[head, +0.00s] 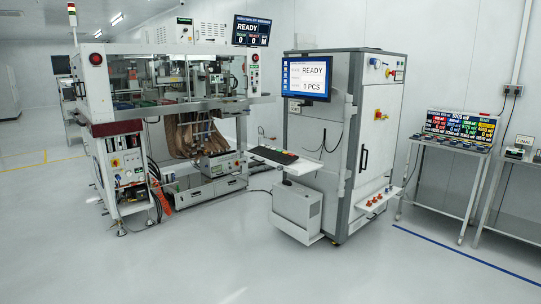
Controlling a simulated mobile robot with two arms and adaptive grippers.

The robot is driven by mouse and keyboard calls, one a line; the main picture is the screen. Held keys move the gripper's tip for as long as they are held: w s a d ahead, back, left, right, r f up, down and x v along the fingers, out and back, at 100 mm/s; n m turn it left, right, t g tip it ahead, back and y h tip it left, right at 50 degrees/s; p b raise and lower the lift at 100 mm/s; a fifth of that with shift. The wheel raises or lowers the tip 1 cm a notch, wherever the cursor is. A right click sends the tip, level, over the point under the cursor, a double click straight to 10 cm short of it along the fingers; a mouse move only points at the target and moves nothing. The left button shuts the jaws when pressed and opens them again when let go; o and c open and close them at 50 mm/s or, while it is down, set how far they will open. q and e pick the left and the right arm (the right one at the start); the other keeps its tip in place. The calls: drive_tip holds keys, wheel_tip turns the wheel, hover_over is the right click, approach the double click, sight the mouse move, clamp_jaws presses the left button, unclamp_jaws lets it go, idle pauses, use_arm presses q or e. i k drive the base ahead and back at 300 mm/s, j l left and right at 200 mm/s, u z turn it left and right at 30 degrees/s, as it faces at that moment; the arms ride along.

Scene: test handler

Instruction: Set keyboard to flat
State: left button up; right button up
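The keyboard (273,155) is dark with some coloured keys. It lies on a white fold-out shelf (301,165) on the left side of the grey test cabinet (362,140), below the monitor (305,77). The keyboard looks roughly level with the shelf, but it is too small to tell its exact tilt. Neither of my grippers is in the head view.
A large handler machine (180,80) with cables stands at the left. A white box (297,206) sits low in front of the cabinet. Tables with a display panel (458,126) stand at the right. The foreground floor (240,265) is clear, with a blue line at the right.

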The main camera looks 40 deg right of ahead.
sight(282, 158)
drive_tip(key=i+l, duration=0.25)
drive_tip(key=l, duration=0.2)
drive_tip(key=i+l, duration=0.2)
drive_tip(key=l, duration=0.25)
drive_tip(key=i+l, duration=0.25)
drive_tip(key=l, duration=0.15)
drive_tip(key=i+l, duration=0.2)
drive_tip(key=l, duration=0.25)
drive_tip(key=i+l, duration=0.25)
drive_tip(key=l, duration=0.2)
drive_tip(key=k+z, duration=0.05)
